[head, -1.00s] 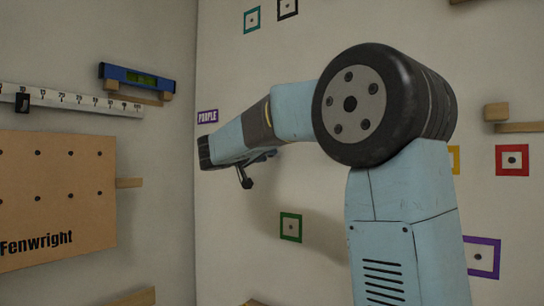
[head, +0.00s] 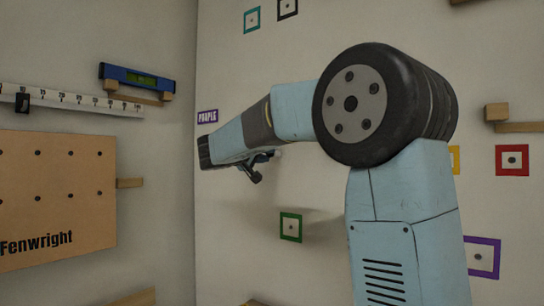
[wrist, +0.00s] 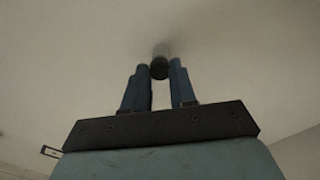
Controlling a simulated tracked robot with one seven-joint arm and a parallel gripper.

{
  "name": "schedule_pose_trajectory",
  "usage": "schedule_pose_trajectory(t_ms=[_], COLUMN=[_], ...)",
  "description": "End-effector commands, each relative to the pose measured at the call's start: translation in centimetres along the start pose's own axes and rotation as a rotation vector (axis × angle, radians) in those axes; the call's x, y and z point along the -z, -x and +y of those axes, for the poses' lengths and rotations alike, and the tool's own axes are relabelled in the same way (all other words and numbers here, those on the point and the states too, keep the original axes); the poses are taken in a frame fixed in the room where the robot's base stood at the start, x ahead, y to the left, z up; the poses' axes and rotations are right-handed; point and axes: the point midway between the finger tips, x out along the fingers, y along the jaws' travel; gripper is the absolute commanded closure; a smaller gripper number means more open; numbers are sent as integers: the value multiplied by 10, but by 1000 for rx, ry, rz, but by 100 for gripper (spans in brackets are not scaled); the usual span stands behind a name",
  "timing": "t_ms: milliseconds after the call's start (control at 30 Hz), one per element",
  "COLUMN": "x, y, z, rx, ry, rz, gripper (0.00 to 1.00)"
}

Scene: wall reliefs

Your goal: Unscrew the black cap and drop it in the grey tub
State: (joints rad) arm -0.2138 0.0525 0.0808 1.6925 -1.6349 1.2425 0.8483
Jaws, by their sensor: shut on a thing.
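My gripper (wrist: 160,67) is shut on the black cap (wrist: 159,72), a small dark round piece between its fingertips in the wrist view. A paler grey cylinder (wrist: 161,51) shows just beyond the cap, against the pale wall. I cannot tell whether the cap is still joined to it. In the head view my gripper (head: 262,166) is partly hidden under my forearm, near the wall, and the cap cannot be made out. The grey tub is in neither view.
A pegboard (head: 55,195) marked Fenwright, a white ruler strip (head: 70,98) and a blue level (head: 137,78) are on the left wall. Coloured square frames, such as a green one (head: 291,241), are on the other wall. A wooden ledge (head: 515,112) juts out at right.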

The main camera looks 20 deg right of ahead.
Motion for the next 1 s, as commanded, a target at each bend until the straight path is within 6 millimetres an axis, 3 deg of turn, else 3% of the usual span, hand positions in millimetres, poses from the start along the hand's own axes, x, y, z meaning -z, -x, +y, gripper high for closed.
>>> schedule_pose_trajectory(t_ms=[433, 800, 1000], x=[0, 0, 0], y=[0, 1, 1], z=[0, 1, 1], rx=[0, 0, 0], ry=[60, 403, 485], rz=[0, 0, 0], gripper=[97, 97, 97])
